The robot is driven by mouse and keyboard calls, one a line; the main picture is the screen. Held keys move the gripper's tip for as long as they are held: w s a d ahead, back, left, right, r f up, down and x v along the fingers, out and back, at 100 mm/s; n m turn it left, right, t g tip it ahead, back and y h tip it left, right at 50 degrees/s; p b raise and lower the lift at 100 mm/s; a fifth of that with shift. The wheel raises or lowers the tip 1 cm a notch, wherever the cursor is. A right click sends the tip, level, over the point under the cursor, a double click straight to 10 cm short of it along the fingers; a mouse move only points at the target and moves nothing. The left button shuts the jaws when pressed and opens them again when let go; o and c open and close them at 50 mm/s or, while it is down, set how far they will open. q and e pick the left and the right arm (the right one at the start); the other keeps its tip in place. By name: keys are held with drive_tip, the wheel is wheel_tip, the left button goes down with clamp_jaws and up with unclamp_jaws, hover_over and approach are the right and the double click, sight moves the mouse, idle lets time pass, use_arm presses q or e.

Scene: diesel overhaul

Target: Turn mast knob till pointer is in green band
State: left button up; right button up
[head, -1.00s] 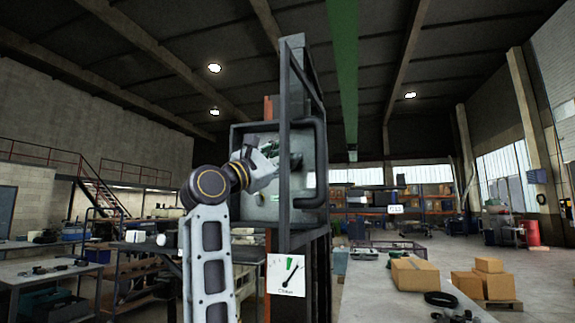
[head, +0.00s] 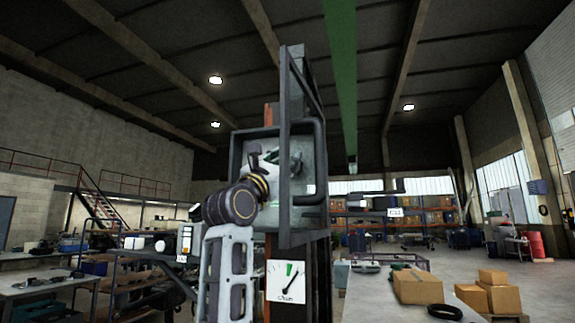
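The mast (head: 286,110) stands in the middle of the head view with an open-fronted grey box on it. A dark greenish knob (head: 296,166) shows inside the box, partly behind the frame's upright. Below, a white gauge card (head: 274,283) has a green band (head: 289,268) at its top. Its black pointer (head: 291,283) leans up and to the right, with its tip right of the green band. My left gripper (head: 270,157) is at the box opening, just left of the knob. Its fingers are small and partly hidden, so contact and opening are unclear. My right gripper is out of view.
The dark frame (head: 285,200) and a bar handle (head: 322,160) stand in front of and right of the box. A table with cardboard boxes (head: 417,287) and a black ring (head: 445,312) is at right. A bench (head: 40,285) stands at left.

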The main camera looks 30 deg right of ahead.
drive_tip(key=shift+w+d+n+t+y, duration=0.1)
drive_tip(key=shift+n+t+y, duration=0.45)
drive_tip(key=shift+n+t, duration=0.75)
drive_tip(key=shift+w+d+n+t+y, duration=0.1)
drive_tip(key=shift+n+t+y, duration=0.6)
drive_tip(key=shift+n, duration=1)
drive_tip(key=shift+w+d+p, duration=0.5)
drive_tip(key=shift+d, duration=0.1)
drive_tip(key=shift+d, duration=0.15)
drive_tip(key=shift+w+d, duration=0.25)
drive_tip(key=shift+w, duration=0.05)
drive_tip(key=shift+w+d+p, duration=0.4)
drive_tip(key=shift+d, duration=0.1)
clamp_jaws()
